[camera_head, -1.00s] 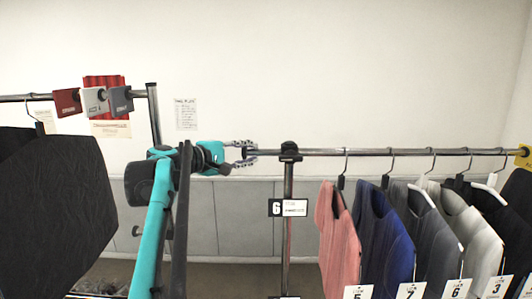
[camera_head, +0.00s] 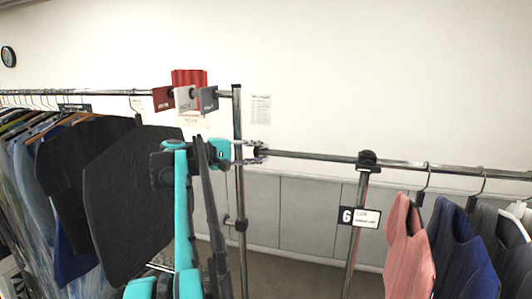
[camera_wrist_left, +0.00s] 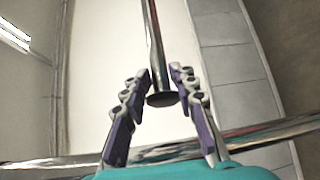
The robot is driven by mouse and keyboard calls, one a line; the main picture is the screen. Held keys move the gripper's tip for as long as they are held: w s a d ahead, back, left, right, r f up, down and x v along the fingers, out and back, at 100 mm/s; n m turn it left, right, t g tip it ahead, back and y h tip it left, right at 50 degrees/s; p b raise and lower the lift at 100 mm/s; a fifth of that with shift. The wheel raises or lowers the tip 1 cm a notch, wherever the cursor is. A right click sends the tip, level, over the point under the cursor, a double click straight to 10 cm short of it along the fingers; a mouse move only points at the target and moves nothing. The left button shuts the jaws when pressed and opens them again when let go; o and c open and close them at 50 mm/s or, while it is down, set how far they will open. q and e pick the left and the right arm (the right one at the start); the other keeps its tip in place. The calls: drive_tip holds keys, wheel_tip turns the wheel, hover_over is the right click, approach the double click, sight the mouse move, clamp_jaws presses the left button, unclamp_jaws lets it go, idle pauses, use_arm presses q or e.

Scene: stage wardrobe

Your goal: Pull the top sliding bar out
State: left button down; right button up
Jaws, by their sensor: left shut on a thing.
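The top sliding bar (camera_head: 310,156) is a thin chrome tube. It sticks out to the left past the black bracket (camera_head: 367,160) on its upright post. My left gripper (camera_head: 256,151) is shut on the bar's left end, close to the neighbouring rack's post. In the left wrist view, the bar (camera_wrist_left: 154,45) runs away from the camera. Its dark round end cap sits between the two purple-grey fingers of the left gripper (camera_wrist_left: 161,88). My right gripper is not in view.
A neighbouring rack's chrome post (camera_head: 239,180) stands just behind my gripper. Dark garments (camera_head: 120,200) hang at left. Pink (camera_head: 408,245) and blue (camera_head: 455,255) garments hang from the bar at right. A number 6 tag (camera_head: 358,217) is on the bracket post.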

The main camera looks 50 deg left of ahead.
use_arm(q)
drive_tip(key=shift+a, duration=0.15)
drive_tip(key=c, duration=1.4)
unclamp_jaws()
drive_tip(key=shift+c, duration=0.2)
drive_tip(key=shift+s, duration=0.1)
drive_tip(key=v, duration=1.2)
